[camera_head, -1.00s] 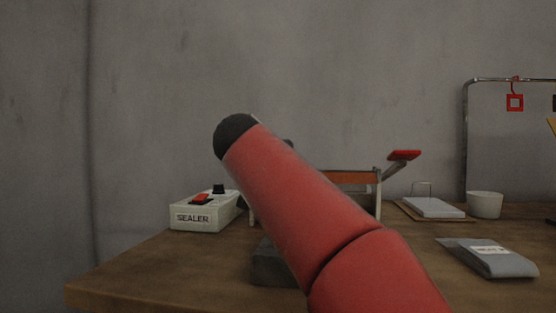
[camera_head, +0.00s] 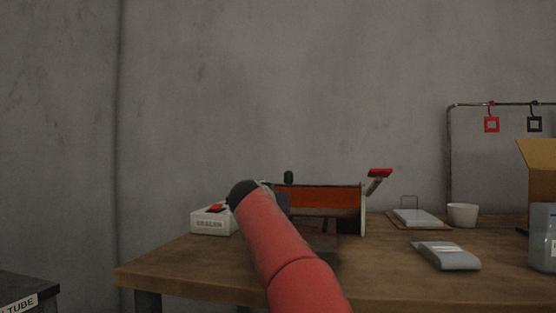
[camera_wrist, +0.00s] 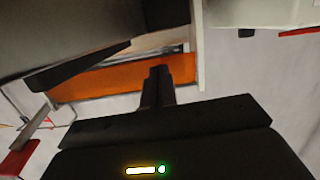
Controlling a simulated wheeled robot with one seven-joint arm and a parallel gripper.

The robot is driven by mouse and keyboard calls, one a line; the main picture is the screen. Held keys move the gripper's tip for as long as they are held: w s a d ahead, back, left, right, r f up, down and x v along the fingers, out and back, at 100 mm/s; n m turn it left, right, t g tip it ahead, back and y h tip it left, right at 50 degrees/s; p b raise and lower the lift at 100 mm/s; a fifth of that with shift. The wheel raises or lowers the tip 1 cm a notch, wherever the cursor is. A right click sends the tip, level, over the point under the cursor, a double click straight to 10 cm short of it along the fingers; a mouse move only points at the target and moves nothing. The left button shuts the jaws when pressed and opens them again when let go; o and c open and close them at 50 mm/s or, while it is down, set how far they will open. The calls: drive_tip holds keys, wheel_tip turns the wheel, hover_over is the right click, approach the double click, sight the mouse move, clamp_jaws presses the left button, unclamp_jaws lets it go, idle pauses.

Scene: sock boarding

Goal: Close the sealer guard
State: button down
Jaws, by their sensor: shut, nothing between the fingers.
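The sealer stands on the wooden table, with an orange guard panel (camera_head: 325,197) spanning its frame beside a pale side plate (camera_head: 363,209). A lever with a red handle (camera_head: 380,173) rises at its right end. The white control box (camera_head: 211,221) marked SEALER sits at its left. In the wrist view the orange panel (camera_wrist: 125,78) lies just beyond my gripper (camera_wrist: 158,72), whose fingers are shut and empty. The fingertips overlap the panel there; I cannot tell if they touch it. In the head view my red arm hides the gripper and part of the sealer. The guard's exact angle is unclear.
Right of the sealer are a white pad on a board (camera_head: 417,218), a white cup (camera_head: 462,215) and a grey packet (camera_head: 446,256). A metal rack (camera_head: 449,150) with hanging square tags, a cardboard box (camera_head: 540,160) and a bluish container (camera_head: 543,238) stand farther right.

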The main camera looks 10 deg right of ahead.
drive_tip(key=shift+w+d+f, duration=0.1)
drive_tip(key=shift+w+f, duration=0.25)
drive_tip(key=shift+f, duration=0.2)
idle(0.4)
